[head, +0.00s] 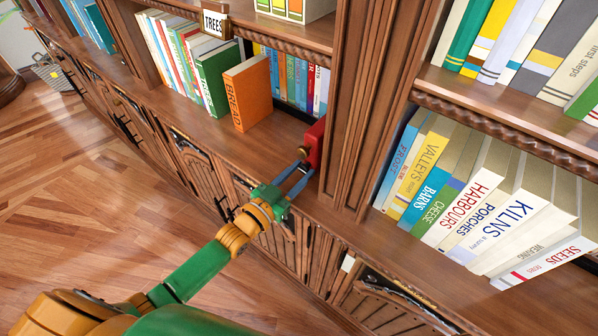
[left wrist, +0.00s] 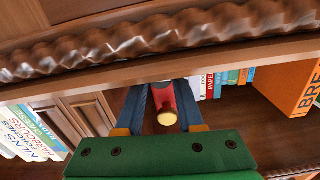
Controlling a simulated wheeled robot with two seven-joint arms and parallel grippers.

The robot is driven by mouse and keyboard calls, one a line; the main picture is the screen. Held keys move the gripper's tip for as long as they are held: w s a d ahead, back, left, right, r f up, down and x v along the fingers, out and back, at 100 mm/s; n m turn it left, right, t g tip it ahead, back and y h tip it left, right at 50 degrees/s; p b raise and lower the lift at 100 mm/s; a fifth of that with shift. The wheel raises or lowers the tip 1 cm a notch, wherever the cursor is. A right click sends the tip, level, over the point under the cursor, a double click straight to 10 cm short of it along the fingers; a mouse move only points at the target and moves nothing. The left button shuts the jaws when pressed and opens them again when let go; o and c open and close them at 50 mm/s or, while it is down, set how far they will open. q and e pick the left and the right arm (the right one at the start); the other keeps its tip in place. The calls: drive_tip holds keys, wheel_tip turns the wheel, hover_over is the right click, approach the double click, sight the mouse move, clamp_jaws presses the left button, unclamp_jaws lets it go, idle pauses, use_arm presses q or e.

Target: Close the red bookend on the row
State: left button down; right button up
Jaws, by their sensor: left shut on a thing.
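The red bookend (head: 316,143) stands at the right end of the left bay's lower shelf, close to the wooden upright. It has a round brass knob, which also shows in the left wrist view (left wrist: 167,117). My left gripper (head: 301,176) is shut on the bookend, with the blue fingers on either side of it in the left wrist view. The row ends at the orange BREAD book (head: 248,94), left of the bookend with a gap between them. A green book (head: 216,79) stands next to the orange one. My right gripper is not in view.
More books (head: 292,80) stand at the back of the shelf, behind the gap. The carved upright (head: 362,90) divides this bay from the right bay, where several books lean (head: 497,215). Cabinet doors lie below.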

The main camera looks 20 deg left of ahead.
use_arm(q)
drive_tip(key=m, duration=0.7)
drive_tip(key=shift+m+p, duration=0.3)
drive_tip(key=shift+m, duration=0.1)
drive_tip(key=m, duration=0.3)
drive_tip(key=shift+m, duration=0.3)
drive_tip(key=shift+m+b, duration=0.45)
drive_tip(key=shift+m, duration=1.85)
